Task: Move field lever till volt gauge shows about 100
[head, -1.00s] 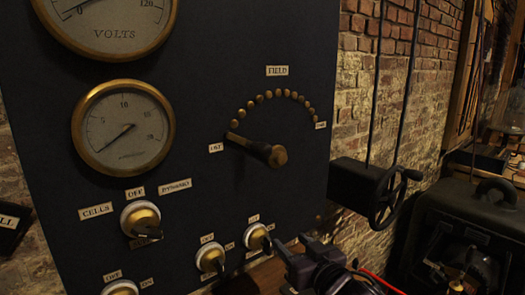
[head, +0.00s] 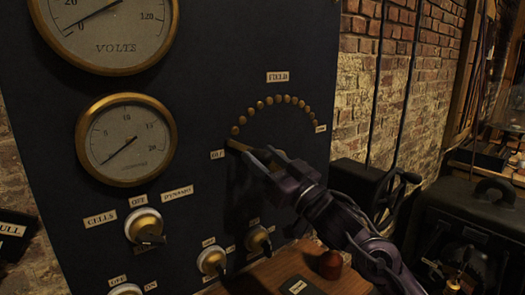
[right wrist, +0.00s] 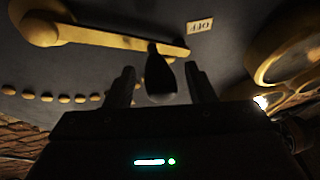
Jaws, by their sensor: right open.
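The volt gauge (head: 104,30) is a brass-rimmed dial at the upper left, cut by the top edge; its needle lies at the low end, near 0. The field lever (head: 238,145) is a brass arm on the dark panel, pointing left at the label at the left end of the stud arc. My right gripper (head: 268,160) is at its handle and covers it. In the right wrist view the lever's brass arm (right wrist: 110,35) and dark handle (right wrist: 160,78) show. The handle stands between the open fingers of my right gripper (right wrist: 162,85), with gaps both sides. My left gripper is out of view.
A second gauge (head: 126,140) and a cells/dynamo switch (head: 143,225) are on the panel's left. Small switches (head: 212,261) sit below the lever. A wooden ledge (head: 262,275) with a red-brown knob (head: 331,264) is at the bottom. A handwheel (head: 393,195) is to the right.

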